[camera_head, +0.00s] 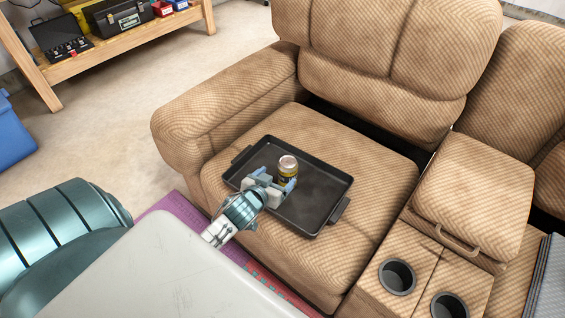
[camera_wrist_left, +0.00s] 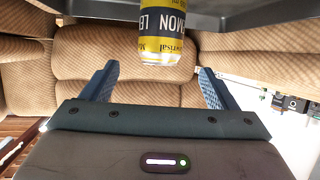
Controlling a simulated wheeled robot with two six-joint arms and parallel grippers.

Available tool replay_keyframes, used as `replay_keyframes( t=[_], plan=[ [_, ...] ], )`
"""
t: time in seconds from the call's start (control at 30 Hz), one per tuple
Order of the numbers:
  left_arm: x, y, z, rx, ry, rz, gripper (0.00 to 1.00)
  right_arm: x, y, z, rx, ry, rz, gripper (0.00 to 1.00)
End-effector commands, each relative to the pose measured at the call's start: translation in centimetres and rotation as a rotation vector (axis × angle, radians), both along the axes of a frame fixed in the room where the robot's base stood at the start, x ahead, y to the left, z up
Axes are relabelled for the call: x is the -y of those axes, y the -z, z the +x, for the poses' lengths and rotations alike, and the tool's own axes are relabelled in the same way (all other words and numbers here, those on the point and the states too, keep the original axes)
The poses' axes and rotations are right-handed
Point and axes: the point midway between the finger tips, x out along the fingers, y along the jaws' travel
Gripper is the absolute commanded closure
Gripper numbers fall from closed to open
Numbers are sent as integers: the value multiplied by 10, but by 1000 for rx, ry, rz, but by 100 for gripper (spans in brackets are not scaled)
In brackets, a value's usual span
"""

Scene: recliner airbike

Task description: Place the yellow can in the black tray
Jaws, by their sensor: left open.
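The yellow can (camera_head: 287,170) stands upright within the black tray (camera_head: 316,205), which lies on the recliner seat. In the left wrist view the can (camera_wrist_left: 166,35), with its yellow and dark label, is ahead of the fingers, and the tray (camera_wrist_left: 270,12) runs along the top edge. My left gripper (camera_head: 274,184) reaches over the tray's near side. Its blue fingers are spread apart, with a gap on both sides of the can in the wrist view. The can's lower part is partly hidden by the gripper in the head view. My right gripper is not in view.
The tan recliner has an armrest (camera_head: 222,110) left of the tray. A console with two cup holders (camera_head: 397,277) is at the right. A wooden shelf (camera_head: 120,43) with toolboxes stands at the back left. Much of the tray's right half is bare.

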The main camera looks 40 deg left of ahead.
Motion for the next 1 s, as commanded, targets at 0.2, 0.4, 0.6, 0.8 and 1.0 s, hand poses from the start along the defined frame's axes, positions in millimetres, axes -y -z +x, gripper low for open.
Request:
replay_keyframes(
  t=[0.2,0.4,0.6,0.8,1.0],
  plan=[
    [3,-8,-21,-5,-1,1,19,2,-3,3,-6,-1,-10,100],
    [19,0,-64,-179,-23,15,19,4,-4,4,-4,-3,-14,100],
    [55,5,-151,-529,40,32,19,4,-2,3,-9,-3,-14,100],
    [81,-3,-214,-756,151,35,19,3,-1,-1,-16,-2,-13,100],
    [87,-5,-229,-807,184,36,19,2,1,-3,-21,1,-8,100]
  ],
)
